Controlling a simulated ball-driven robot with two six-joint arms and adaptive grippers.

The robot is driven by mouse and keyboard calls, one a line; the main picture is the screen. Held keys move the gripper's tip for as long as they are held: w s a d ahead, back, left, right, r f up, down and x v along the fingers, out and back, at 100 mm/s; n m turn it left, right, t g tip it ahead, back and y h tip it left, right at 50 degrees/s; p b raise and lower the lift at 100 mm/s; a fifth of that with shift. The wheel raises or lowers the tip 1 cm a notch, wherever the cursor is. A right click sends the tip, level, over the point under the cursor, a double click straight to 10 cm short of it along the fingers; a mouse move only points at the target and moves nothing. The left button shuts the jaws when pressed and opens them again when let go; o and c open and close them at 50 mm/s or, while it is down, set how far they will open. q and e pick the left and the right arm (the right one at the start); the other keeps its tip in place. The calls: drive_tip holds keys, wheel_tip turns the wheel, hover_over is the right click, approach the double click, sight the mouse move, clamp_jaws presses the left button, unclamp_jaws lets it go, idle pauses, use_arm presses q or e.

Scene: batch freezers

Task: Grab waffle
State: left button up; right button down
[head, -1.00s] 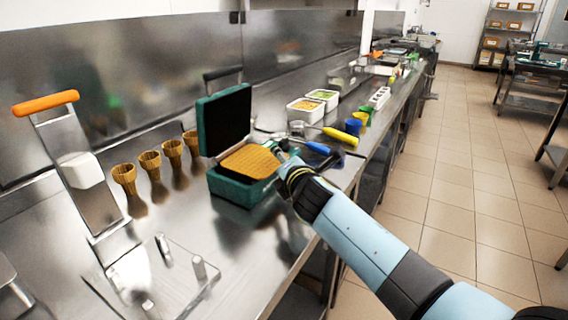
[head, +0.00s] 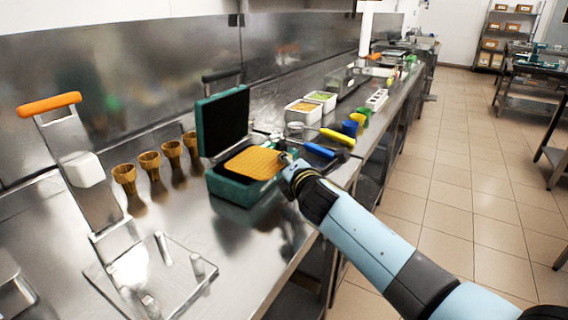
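A golden waffle (head: 254,163) lies flat in an open teal waffle iron (head: 238,187) on the steel counter. The iron's lid stands up behind it, dark on the inside. My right gripper (head: 286,161) is at the right edge of the waffle, its tip touching or just over that edge. The fingers are small and partly hidden by my own wrist, so I cannot tell whether they are open or shut on the edge. My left gripper is not in view.
Several waffle cones (head: 150,160) stand left of the iron. A steel press with an orange handle (head: 48,104) stands at the front left. Blue (head: 319,150) and yellow (head: 338,137) handled tools and white tubs (head: 303,111) lie beyond. The counter's right edge drops to open floor.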

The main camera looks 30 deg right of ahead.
drive_tip(key=shift+s+d, duration=0.3)
drive_tip(key=shift+s, duration=0.15)
drive_tip(key=c, duration=1.2)
unclamp_jaws()
drive_tip(key=shift+w, duration=0.1)
drive_tip(key=v, duration=1.2)
drive_tip(key=shift+f, duration=0.1)
